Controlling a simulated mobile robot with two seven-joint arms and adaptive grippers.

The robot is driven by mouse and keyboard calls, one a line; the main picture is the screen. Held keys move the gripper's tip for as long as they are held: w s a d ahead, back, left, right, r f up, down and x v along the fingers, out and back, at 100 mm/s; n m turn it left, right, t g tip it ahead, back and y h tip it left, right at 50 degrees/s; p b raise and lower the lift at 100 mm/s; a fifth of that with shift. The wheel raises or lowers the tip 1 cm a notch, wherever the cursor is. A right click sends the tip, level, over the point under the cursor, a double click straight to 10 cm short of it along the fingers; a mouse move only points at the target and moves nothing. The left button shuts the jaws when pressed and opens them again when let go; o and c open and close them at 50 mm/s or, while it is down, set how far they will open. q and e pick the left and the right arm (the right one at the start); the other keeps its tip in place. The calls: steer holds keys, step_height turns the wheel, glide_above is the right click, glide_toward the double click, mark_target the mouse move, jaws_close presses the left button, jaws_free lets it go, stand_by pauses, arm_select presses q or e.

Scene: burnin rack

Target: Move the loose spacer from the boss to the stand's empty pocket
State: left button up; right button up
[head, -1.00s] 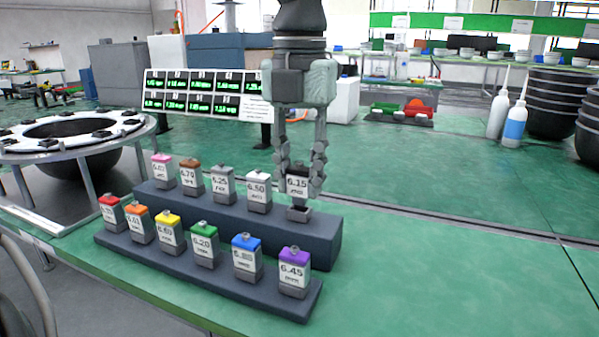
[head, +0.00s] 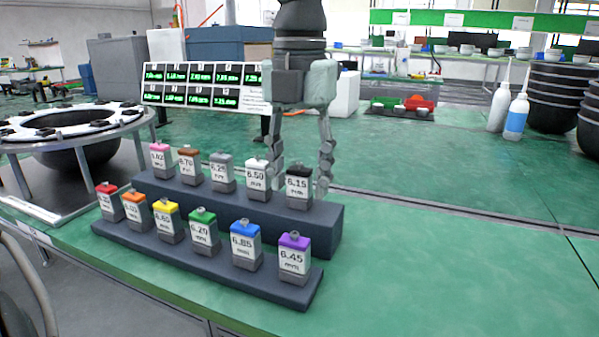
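The stand (head: 322,228) is a dark two-step rack on the green table. It holds small labelled blocks with coloured tops in both rows. The black-topped block marked 6.15 (head: 298,187) stands upright at the right end of the upper row. My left gripper (head: 300,184) points down there, open, with one finger on each side of this block and gaps between. The white-topped block marked 6.50 (head: 258,176) is close beside the left finger. I see no empty pocket in the stand, and I cannot make out a boss. My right gripper is not in view.
A round ring fixture (head: 60,132) stands at the left on metal legs. A display panel (head: 205,85) with green readouts is behind the stand. Bottles (head: 515,117) and stacked black bowls (head: 556,100) stand at the back right. The table right of the stand is clear.

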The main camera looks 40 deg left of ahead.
mark_target(299, 163)
arm_select(q)
steer(key=shift+r, duration=0.1)
step_height(299, 163, up, 12)
steer(key=shift+f, duration=0.1)
stand_by(0.5)
stand_by(0.5)
